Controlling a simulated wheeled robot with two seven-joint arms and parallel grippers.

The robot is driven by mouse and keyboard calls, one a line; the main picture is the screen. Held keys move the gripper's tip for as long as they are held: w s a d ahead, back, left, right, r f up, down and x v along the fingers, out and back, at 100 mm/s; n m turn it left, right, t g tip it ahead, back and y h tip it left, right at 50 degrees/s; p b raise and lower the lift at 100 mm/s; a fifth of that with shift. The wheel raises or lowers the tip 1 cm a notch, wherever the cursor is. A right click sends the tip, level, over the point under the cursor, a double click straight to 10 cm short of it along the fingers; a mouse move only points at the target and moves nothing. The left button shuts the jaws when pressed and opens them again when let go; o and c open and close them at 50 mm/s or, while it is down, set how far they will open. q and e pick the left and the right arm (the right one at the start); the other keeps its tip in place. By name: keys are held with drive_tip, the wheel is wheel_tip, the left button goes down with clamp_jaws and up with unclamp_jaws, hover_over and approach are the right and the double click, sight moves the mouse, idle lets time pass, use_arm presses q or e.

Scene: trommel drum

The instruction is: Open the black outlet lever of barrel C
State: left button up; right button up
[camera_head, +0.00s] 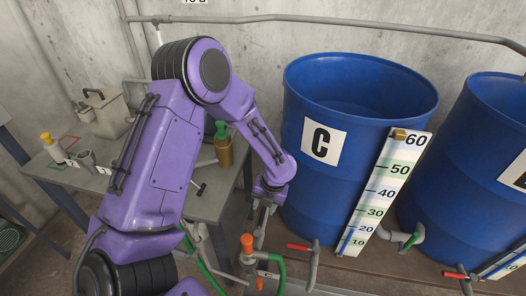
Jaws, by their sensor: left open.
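My left gripper (261,222) points down, open, at the lower left side of barrel C. No black outlet lever can be made out clearly; the gripper and forearm cover part of that area. A red-handled valve (301,247) stands in front of the barrel's base. My right gripper is not in view.
An orange-topped valve (247,244) with a green hose stands just below my left gripper. A level scale (386,193) leans against barrel C. Another blue barrel (476,160) stands at right. A grey table (213,208) with bottles and tools is at left.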

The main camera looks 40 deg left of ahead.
use_arm(q)
drive_tip(key=s+d+r, duration=0.3)
drive_tip(key=s+d, duration=0.2)
drive_tip(key=s, duration=0.2)
drive_tip(key=shift+d+r, duration=0.2)
drive_tip(key=shift+r, duration=0.15)
